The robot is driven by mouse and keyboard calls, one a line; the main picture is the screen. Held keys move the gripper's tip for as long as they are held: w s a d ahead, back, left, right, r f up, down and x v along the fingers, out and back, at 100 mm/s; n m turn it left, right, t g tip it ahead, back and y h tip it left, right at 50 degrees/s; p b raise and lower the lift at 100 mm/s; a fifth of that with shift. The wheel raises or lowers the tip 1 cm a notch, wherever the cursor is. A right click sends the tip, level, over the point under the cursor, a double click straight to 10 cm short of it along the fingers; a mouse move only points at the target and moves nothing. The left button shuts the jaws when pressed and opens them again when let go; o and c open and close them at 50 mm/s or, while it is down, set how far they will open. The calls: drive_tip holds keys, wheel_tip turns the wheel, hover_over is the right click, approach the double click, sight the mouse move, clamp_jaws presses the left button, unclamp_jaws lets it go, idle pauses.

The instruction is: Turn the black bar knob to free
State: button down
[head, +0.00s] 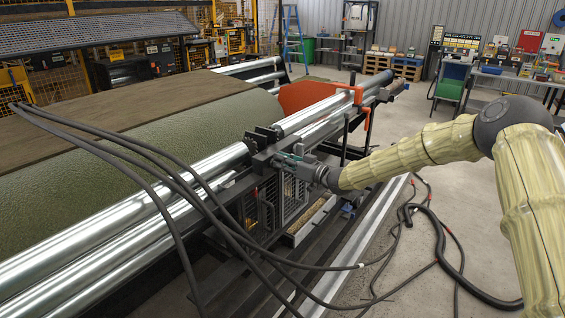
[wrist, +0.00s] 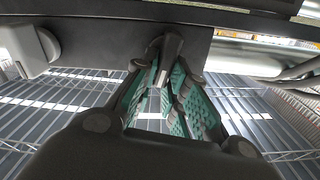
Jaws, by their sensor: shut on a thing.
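The black bar knob (wrist: 170,46) sits at the lower edge of a dark panel (wrist: 100,42) at the top middle of the wrist view. It appears slightly tilted there. My gripper (wrist: 165,72) has teal-padded fingers on both sides of it, and they are shut on the knob. Most of the knob is hidden between the fingers, and any marking for free cannot be seen. In the head view my gripper (head: 290,161) reaches the machine's dark frame from the right. The knob itself is hidden there.
A grey rounded fitting (wrist: 36,48) stands left of my fingers. Shiny rollers (head: 195,175) and a green turf roll (head: 100,150) lie left. Black hoses (head: 180,180) arch across the front. A wire-mesh guard (head: 292,195) hangs below my gripper.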

drive_tip(key=shift+w+d+f+m+p, duration=0.2)
drive_tip(key=shift+f+m+p, duration=0.2)
drive_tip(key=shift+m, duration=2.15)
drive_tip(key=shift+w+d+f+m+p, duration=0.25)
drive_tip(key=shift+m+p, duration=0.2)
drive_tip(key=shift+m, duration=2.15)
drive_tip(key=shift+w+d+f+m+p, duration=0.15)
drive_tip(key=shift+f+m+p, duration=0.3)
drive_tip(key=shift+m, duration=2.1)
drive_tip(key=shift+a, duration=0.1)
drive_tip(key=c, duration=1.4)
unclamp_jaws()
drive_tip(key=shift+c, duration=0.2)
drive_tip(key=v, duration=1.2)
drive_tip(key=shift+f, duration=0.1)
